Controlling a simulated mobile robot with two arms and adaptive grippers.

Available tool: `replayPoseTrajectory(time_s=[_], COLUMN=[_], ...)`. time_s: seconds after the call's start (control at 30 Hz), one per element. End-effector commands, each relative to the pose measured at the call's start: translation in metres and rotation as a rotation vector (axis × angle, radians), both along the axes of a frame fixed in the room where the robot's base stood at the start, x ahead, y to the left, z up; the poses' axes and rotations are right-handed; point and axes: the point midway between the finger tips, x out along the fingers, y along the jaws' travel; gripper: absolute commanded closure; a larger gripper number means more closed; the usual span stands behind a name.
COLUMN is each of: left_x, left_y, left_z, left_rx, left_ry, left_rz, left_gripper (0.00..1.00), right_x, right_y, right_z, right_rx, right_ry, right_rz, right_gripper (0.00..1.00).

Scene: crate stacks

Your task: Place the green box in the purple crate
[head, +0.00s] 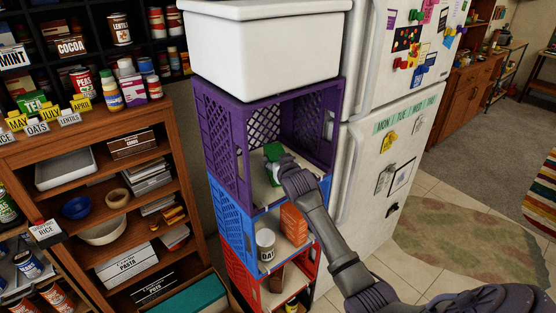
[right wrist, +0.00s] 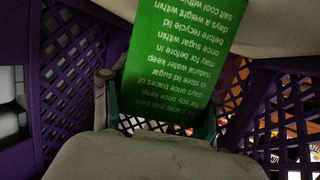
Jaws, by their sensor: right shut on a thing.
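The purple crate (head: 222,150) lies on its side with its opening facing me, on top of a blue and a red crate. The green box (head: 273,151) is inside the purple crate's opening. My right gripper (head: 279,163) reaches into the opening and is shut on the green box. In the right wrist view the green box (right wrist: 185,55), printed with white text, is between the fingers of the gripper (right wrist: 155,112), with purple lattice walls (right wrist: 75,85) around. Whether the box touches the crate's floor I cannot tell. My left gripper is not in view.
A white bin (head: 262,50) sits on top of the purple crate. The blue crate (head: 229,215) below holds a can (head: 265,244) and an orange box (head: 294,222). The red crate (head: 238,277) is at the bottom. A white fridge (head: 365,150) stands close on the right, wooden shelves (head: 182,165) on the left.

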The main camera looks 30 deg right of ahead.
Motion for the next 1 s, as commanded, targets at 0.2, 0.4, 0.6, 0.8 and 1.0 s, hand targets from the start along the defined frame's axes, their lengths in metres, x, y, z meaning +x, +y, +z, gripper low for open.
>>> replayPoseTrajectory(time_s=[0.2, 0.4, 0.6, 0.8, 1.0], left_x=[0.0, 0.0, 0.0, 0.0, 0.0], left_y=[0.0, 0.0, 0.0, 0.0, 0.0], left_z=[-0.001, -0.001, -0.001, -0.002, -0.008], left_rx=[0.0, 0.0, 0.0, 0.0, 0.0], left_ry=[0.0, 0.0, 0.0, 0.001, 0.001], left_rz=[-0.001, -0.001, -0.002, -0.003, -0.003], left_gripper=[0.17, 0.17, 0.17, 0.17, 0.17], right_x=[0.0, 0.0, 0.0, -0.009, -0.039], right_y=[0.0, 0.0, 0.0, 0.003, 0.013], right_z=[-0.001, -0.001, 0.0, 0.002, 0.011], right_rx=[0.0, 0.0, 0.0, 0.0, 0.001], right_ry=[0.0, 0.0, 0.0, -0.001, -0.002], right_rz=[0.0, 0.0, 0.0, 0.001, 0.002], right_gripper=[0.25, 0.07, 0.07, 0.07, 0.07])
